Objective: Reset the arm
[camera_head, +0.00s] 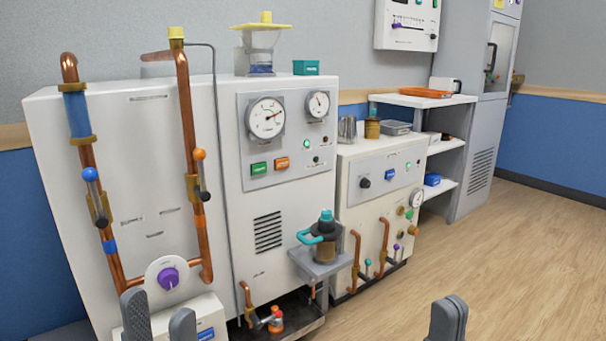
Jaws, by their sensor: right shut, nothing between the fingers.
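My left gripper (159,318) shows at the bottom left as two dark grey fingers with a clear gap between them. It is open and empty, in front of the low white box (208,312) under the purple knob (168,278). My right gripper (447,318) shows at the bottom, right of the middle. Its fingers are together and hold nothing, with wooden floor behind them. Most of both arms is out of view.
A large white machine (150,150) with copper pipes, gauges and levers fills the left. A small shelf (318,268) juts out with a dark pot (325,240). A smaller white unit (365,210) and shelves stand beyond. The wooden floor (510,270) at right is clear.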

